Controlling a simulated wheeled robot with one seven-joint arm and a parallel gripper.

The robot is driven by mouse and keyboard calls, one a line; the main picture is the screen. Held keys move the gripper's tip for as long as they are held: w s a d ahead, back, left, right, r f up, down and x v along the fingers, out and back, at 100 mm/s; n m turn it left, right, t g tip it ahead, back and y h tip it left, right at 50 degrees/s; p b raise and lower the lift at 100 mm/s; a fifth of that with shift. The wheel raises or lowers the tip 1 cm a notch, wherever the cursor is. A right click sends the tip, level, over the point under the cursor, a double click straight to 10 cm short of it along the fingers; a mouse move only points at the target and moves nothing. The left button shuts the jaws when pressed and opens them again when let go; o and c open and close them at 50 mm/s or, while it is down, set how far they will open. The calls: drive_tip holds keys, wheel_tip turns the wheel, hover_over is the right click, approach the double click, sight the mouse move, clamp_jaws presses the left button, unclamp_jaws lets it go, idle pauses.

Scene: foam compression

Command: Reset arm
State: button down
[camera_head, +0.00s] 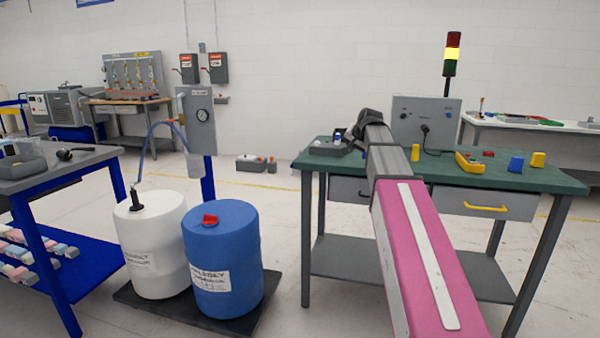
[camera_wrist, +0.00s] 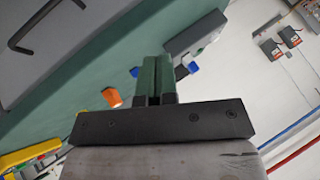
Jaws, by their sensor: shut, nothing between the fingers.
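My gripper (camera_wrist: 157,78) shows in the wrist view with its two green fingers side by side, shut and empty. In the head view my pink arm reaches forward from the bottom right to the green-topped workbench (camera_head: 540,180), and the gripper itself is hidden or hard to make out at the arm's far end. In the wrist view the green bench top (camera_wrist: 80,90) lies tilted behind the fingers. A grey tray (camera_wrist: 195,35) with blue items is just beyond the fingertips.
On the workbench are a grey control box (camera_head: 415,115) with a stack light (camera_head: 452,55), a yellow device (camera_head: 469,163), a blue block (camera_head: 516,164) and a yellow block (camera_head: 538,159). White (camera_head: 150,245) and blue (camera_head: 222,260) drums stand left. Floor between drums and bench is clear.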

drive_tip(key=s+f+n+g, duration=0.1)
drive_tip(key=s+f, duration=0.3)
drive_tip(key=f, duration=0.4)
drive_tip(key=s+f+g+h, duration=0.15)
drive_tip(key=s+f, duration=0.25)
drive_tip(key=f, duration=0.5)
drive_tip(key=s+f+n+g, duration=0.1)
drive_tip(key=s+f, duration=0.3)
drive_tip(key=f, duration=0.4)
drive_tip(key=s+f+n+g+h, duration=0.1)
drive_tip(key=s+f+g, duration=0.3)
drive_tip(key=s+f, duration=1.4)
drive_tip(key=shift+s+a+f+n, duration=0.25)
drive_tip(key=shift+s+n, duration=0.35)
drive_tip(key=shift+n, duration=0.2)
